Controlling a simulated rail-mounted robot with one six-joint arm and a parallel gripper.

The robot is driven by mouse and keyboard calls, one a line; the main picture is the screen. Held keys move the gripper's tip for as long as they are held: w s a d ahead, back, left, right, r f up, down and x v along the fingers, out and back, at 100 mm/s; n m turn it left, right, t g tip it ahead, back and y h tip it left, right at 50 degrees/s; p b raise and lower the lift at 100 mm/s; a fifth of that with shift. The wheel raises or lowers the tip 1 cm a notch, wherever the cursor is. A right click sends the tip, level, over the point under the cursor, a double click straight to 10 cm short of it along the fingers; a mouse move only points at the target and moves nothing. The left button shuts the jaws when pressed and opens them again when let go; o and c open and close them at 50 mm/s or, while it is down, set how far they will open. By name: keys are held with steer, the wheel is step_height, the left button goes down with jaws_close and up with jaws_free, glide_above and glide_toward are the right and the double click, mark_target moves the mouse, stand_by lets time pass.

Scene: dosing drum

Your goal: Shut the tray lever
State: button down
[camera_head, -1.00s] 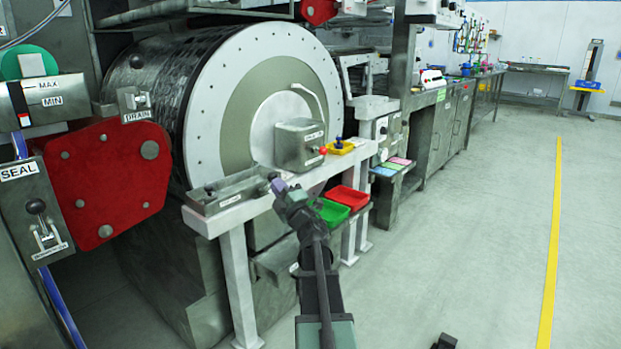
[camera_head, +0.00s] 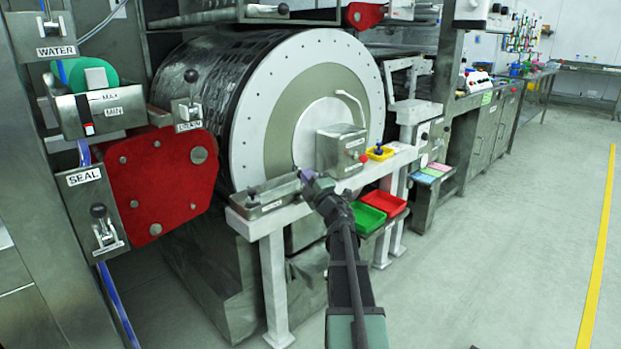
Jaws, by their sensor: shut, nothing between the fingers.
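My gripper (camera_head: 304,176) is at the end of my dark arm in the middle of the view. It is shut and empty, at the right end of a long metal tray (camera_head: 275,196) on a white stand. I cannot tell whether it touches the tray. A small dark knob (camera_head: 252,192) stands at the tray's left end. No lever carries a readable "TRAY" label, so I cannot tell which one is the tray lever. The tray's own label is too small to read, and my gripper hides part of its right end.
Dark-knobbed levers show on the DRAIN plate (camera_head: 189,103) and the SEAL panel (camera_head: 97,212). A metal box with a red knob (camera_head: 363,158) stands right of my gripper. Green (camera_head: 367,217) and red (camera_head: 385,203) trays sit below. The large drum (camera_head: 262,120) is behind. Floor at right is clear.

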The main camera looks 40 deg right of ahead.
steer(key=shift+w, duration=0.1)
stand_by(0.5)
steer(key=s+a+r+p, duration=0.2)
steer(key=s+r, duration=0.1)
steer(key=s, duration=1)
steer(key=shift+s+p, duration=0.3)
steer(key=shift+p, duration=0.1)
